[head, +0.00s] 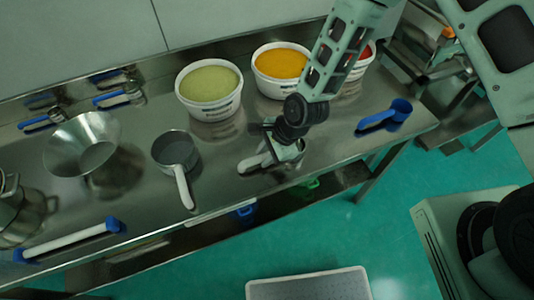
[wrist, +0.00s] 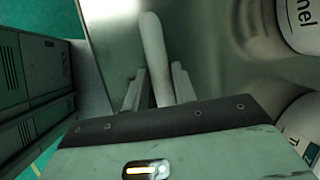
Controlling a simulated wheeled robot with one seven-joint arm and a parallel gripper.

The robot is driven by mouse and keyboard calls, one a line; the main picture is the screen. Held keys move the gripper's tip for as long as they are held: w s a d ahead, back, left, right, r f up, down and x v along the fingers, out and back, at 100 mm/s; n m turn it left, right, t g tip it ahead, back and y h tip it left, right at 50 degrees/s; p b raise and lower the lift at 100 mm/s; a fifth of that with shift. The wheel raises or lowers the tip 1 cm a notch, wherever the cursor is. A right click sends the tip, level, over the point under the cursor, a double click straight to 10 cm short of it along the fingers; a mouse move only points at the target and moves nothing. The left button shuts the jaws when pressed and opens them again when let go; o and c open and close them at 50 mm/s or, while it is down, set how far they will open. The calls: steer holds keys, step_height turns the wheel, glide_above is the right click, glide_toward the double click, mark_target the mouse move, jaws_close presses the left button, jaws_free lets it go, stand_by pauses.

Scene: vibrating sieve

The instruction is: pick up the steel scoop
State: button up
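The steel scoop has a pale handle (head: 253,162) and a shiny metal bowl (head: 291,151). It lies on the steel table near the front edge, right of centre in the head view. My gripper (head: 270,145) is down at the scoop and hides part of it. In the wrist view the pale handle (wrist: 154,50) runs between the two fingers of my gripper (wrist: 157,78). The fingers stand apart, one on each side of the handle, with narrow gaps near their tips. The scoop's bowl is hidden in the wrist view.
A dark pan with a pale handle (head: 174,150) lies left of the scoop. Tubs of green (head: 209,107) and orange (head: 281,85) contents stand behind. A blue scoop (head: 384,117) lies to the right. A steel funnel (head: 75,135) and a blue-ended roller (head: 66,242) are further left.

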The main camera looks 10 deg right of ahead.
steer(key=shift+x, duration=0.9)
jaws_close()
steer(key=shift+r, duration=0.15)
